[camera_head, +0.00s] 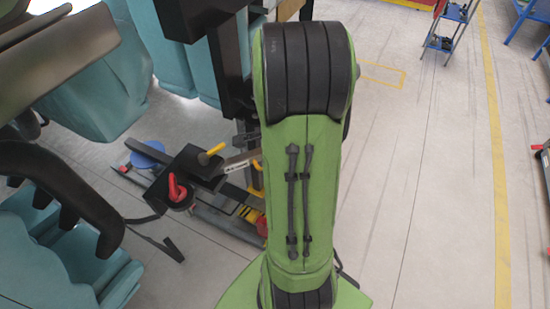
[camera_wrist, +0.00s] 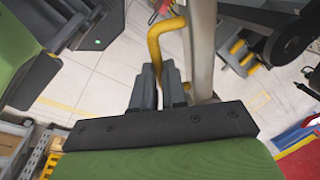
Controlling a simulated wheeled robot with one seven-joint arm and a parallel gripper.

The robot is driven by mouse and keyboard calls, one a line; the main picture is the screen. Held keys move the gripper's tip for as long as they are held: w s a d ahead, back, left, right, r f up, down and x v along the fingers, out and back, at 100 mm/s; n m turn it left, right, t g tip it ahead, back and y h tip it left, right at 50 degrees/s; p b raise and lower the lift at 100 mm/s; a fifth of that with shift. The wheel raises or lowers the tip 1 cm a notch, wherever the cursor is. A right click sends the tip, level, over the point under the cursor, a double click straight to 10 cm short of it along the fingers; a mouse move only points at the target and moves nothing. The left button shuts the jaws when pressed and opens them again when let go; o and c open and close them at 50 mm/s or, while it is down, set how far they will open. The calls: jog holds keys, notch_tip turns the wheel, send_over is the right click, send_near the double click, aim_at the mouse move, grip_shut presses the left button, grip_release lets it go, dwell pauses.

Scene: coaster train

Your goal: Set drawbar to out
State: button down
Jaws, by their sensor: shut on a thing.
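In the wrist view, my gripper (camera_wrist: 160,88) has its two dark fingers closed around a yellow bent rod (camera_wrist: 166,32). The rod curves at the top and runs down between the fingers, beside a pale metal bar (camera_wrist: 202,45). In the head view, my green arm hides most of the gripper. A piece of yellow (camera_head: 257,176) shows at the arm's left edge, near a flat metal bar with a label (camera_head: 240,161). I cannot tell for sure which part is the drawbar, or its position.
Left of my arm, a low dark frame carries a yellow-tipped lever (camera_head: 212,150), a red hook-like handle (camera_head: 177,188) and a blue disc (camera_head: 148,154). Teal train seats (camera_head: 95,85) crowd the left. A blue trolley (camera_head: 447,28) stands far right; the floor on the right is open.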

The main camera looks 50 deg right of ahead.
jog(key=c, duration=1.2)
grip_release()
jog(key=shift+o, duration=0.2)
notch_tip(320, 180, up, 16)
jog(key=s+a+p, duration=0.1)
jog(key=s+p, duration=0.1)
jog(key=shift+s+a+f+p, duration=0.15)
jog(key=shift+s+f+p, duration=0.1)
jog(key=shift+p, duration=0.15)
